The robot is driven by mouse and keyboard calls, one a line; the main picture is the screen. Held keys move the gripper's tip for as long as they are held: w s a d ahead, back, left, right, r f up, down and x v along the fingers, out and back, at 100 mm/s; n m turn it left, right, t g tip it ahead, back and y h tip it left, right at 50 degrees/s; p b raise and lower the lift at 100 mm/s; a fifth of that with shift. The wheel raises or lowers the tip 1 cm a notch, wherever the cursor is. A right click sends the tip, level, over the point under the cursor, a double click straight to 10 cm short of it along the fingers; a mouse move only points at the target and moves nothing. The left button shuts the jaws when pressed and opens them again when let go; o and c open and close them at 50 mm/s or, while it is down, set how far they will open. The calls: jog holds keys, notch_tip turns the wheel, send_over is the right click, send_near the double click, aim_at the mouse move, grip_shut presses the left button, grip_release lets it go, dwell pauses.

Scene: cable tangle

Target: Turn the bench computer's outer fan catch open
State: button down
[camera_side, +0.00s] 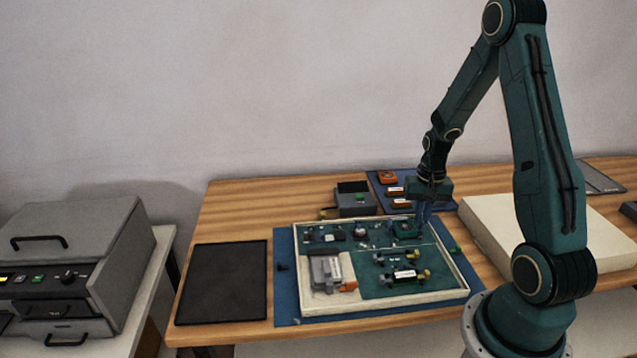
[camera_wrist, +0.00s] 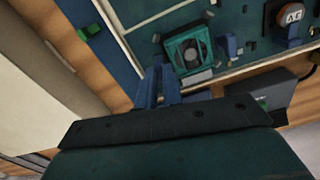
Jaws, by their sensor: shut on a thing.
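The bench computer is an open pale-rimmed tray (camera_side: 462,270) with a green board, lying on a blue mat. Its green square fan (camera_side: 406,229) sits at the board's far right; it also shows in the wrist view (camera_wrist: 188,49). My gripper (camera_side: 421,220) points down at the fan's outer side, by the tray's rim. In the wrist view my gripper's blue fingers (camera_wrist: 160,82) are close together beside the fan, shut on the outer fan catch. The catch is mostly hidden between them, and its angle cannot be told. A blue upright piece (camera_wrist: 228,45) stands at the fan's other side.
A grey box (camera_side: 354,201) and a blue mat with orange-and-white parts (camera_side: 388,177) lie behind the tray. A black mat (camera_side: 222,282) lies to the left, and a cream box (camera_side: 540,235) to the right. A small green piece (camera_wrist: 90,31) sits beside the tray.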

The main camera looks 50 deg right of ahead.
jog(key=shift+n, duration=1.1)
jog(key=c, duration=1.5)
grip_release()
jog(key=shift+c, duration=0.2)
jog(key=shift+r, duration=0.15)
notch_tip(320, 180, up, 14)
jog(key=shift+f, duration=0.2)
jog(key=shift+a, duration=0.1)
